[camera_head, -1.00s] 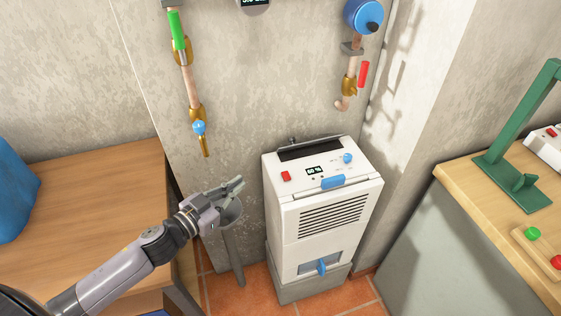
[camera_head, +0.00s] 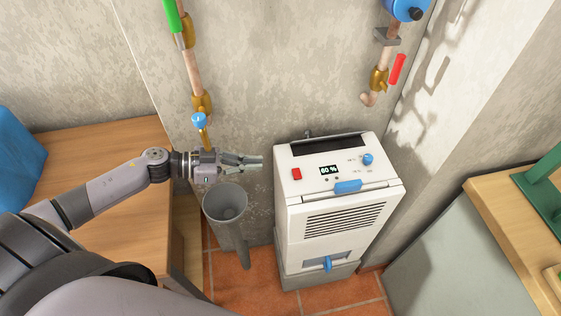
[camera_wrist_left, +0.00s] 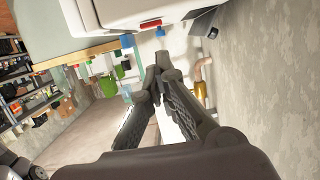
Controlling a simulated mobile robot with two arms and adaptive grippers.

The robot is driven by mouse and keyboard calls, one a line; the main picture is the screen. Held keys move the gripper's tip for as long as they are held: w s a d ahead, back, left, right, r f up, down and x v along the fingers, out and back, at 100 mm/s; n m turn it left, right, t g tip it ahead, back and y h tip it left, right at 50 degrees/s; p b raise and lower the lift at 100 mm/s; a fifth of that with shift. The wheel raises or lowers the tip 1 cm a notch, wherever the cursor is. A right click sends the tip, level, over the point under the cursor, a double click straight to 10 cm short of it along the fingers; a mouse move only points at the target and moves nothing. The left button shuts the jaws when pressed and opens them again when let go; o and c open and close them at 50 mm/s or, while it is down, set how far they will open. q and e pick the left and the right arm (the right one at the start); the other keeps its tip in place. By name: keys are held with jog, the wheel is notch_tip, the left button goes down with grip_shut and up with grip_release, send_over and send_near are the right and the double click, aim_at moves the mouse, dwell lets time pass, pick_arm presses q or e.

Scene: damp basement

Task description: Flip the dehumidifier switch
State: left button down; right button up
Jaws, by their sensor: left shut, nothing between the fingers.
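The white dehumidifier (camera_head: 335,215) stands upright on a grey base against the wall, right of centre in the head view. A red switch (camera_head: 297,174) sits at the left of its top panel, beside a display reading "60 %" (camera_head: 328,170). A blue knob (camera_head: 367,159) is at the right of the panel and a blue handle (camera_head: 347,186) at its front edge. My left gripper (camera_head: 260,162) is shut and empty, just left of the dehumidifier's top and apart from the switch. In the left wrist view its fingertips (camera_wrist_left: 157,72) are close together below the white housing (camera_wrist_left: 130,12). My right gripper is not in view.
A grey drain funnel (camera_head: 227,206) stands below my left gripper. Copper pipes with a green-handled valve (camera_head: 173,16) and a red-handled valve (camera_head: 397,69) run down the wall. A wooden table (camera_head: 105,160) is at left, a workbench (camera_head: 510,205) at right.

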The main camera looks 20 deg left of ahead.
aim_at(287, 173)
pick_arm(q)
jog(key=p+x, duration=0.1)
jog(key=x, duration=0.7)
jog(key=shift+w+r, duration=0.1)
jog(key=shift+w, duration=0.1)
jog(key=shift+w+d+f, duration=0.2)
jog(key=shift+w+d, duration=0.1)
jog(key=shift+d, duration=0.35)
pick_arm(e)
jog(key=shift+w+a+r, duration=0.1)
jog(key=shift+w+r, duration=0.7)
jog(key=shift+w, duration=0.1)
pick_arm(q)
jog(key=shift+w+p, duration=0.1)
jog(key=shift+p, duration=0.2)
jog(key=shift+f+p, duration=0.1)
jog(key=shift+p, duration=0.2)
jog(key=shift+f+n, duration=0.25)
jog(key=shift+n, duration=0.05)
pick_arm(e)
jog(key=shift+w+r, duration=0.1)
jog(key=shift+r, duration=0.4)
